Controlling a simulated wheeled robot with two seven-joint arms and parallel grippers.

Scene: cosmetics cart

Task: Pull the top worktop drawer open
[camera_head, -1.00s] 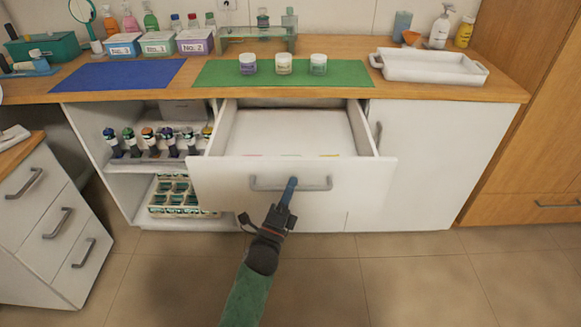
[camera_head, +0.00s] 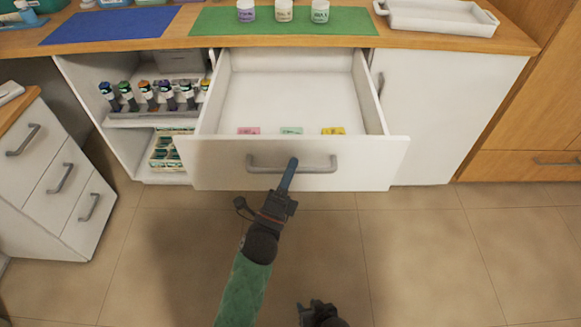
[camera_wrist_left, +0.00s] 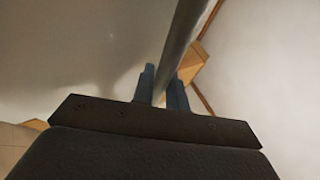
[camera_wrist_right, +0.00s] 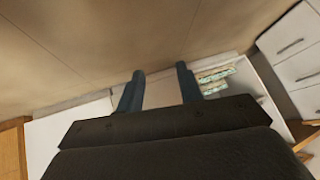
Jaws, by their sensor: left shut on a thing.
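The top worktop drawer (camera_head: 230,165) is pulled well out from under the wooden worktop, its inside showing in the head view. Three small labels, pink, green and yellow, lie near its front inside. My left gripper (camera_head: 289,176) is shut on the grey bar handle (camera_head: 320,165) of the drawer. In the left wrist view the handle (camera_wrist_left: 185,40) runs between the two blue fingers (camera_wrist_left: 162,88). My right gripper (camera_head: 318,312) is only partly in the head view, low at the bottom edge. In the right wrist view its fingers (camera_wrist_right: 160,90) are apart with nothing between them.
Three jars stand on a green mat (camera_head: 345,22) on the worktop, beside a blue mat (camera_head: 110,25) and a white tray (camera_head: 440,20). Open shelves (camera_head: 120,118) with bottles are left of the drawer. A white drawer unit (camera_head: 50,180) stands at far left. Floor in front is clear.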

